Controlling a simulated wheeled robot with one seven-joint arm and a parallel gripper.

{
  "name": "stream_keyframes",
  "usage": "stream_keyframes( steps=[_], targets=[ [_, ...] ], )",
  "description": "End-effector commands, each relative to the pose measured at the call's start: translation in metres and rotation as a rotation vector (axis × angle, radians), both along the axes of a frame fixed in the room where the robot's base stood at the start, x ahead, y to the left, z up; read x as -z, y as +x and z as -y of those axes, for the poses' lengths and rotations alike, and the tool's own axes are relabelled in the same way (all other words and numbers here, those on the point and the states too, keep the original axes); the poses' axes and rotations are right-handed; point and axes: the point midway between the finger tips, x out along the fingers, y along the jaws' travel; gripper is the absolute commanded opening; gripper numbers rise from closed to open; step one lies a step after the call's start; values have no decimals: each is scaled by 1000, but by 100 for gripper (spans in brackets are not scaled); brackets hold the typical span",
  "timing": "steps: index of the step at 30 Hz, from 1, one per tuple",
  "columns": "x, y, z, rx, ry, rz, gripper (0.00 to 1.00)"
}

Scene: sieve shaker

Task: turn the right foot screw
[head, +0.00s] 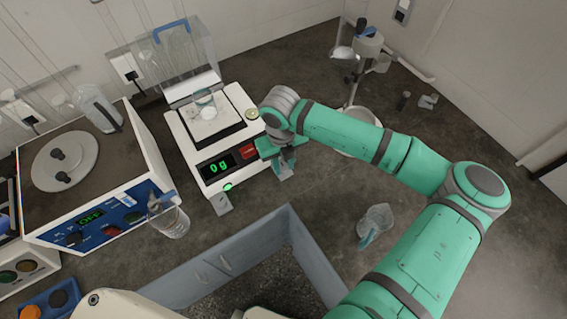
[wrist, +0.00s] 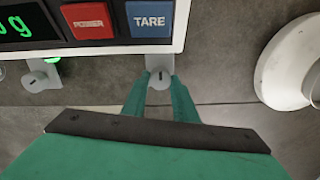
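The white balance (head: 232,178) reads 0 g in green and stands on the bench at the middle left in the head view. Its right foot screw (wrist: 160,79) is a small grey knob with a dark slot, below the blue TARE button in the wrist view. My gripper (wrist: 160,77) is at this screw, with one green finger on each side of it. I cannot tell whether the fingers touch the knob or stand just clear of it. In the head view my gripper (head: 286,165) hides most of that foot. The left foot screw (wrist: 38,81) is free.
A glass beaker (head: 168,219) stands left of the balance's front, near a blue-panelled device (head: 120,222). A white round base (wrist: 292,65) is right of my gripper. The balance's front edge is just beyond my fingertips.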

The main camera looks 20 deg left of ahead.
Motion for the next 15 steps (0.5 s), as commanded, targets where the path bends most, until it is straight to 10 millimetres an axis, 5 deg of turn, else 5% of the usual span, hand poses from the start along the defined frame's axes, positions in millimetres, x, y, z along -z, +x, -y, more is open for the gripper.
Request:
stream_keyframes(
  steps=[15],
  targets=[
    [0,1,2,-187,-3,2,4]
  ],
)
